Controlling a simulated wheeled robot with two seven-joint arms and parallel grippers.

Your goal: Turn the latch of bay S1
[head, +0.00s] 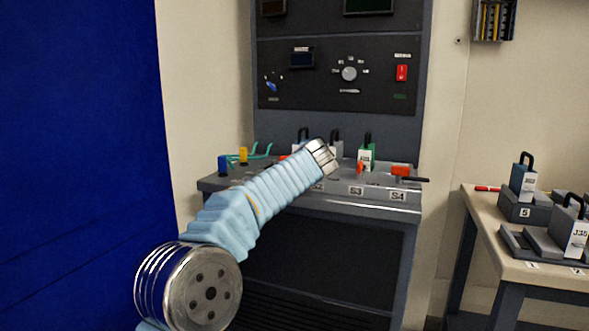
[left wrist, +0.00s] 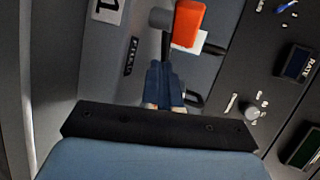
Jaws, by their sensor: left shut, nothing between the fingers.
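The bay S1 area is mostly hidden behind my left arm in the head view. In the left wrist view, a plate (left wrist: 107,8) ending in "1" shows at the top. Beside it is an orange block (left wrist: 188,22) with a dark lever and grey knob (left wrist: 160,18). My left gripper (left wrist: 166,66) has its blue fingers shut with nothing between them. Its tips appear just below the lever in the picture; I cannot tell whether they touch it. The fingers are hidden in the head view. My right gripper is not in view.
Bays S3 (head: 356,190) and S4 (head: 397,196) line the bench front, with an orange latch (head: 400,170) at S4. Blue and yellow connectors (head: 243,155) stand at the bench's left. A control panel (head: 340,75) rises behind. A side table (head: 545,273) stands right.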

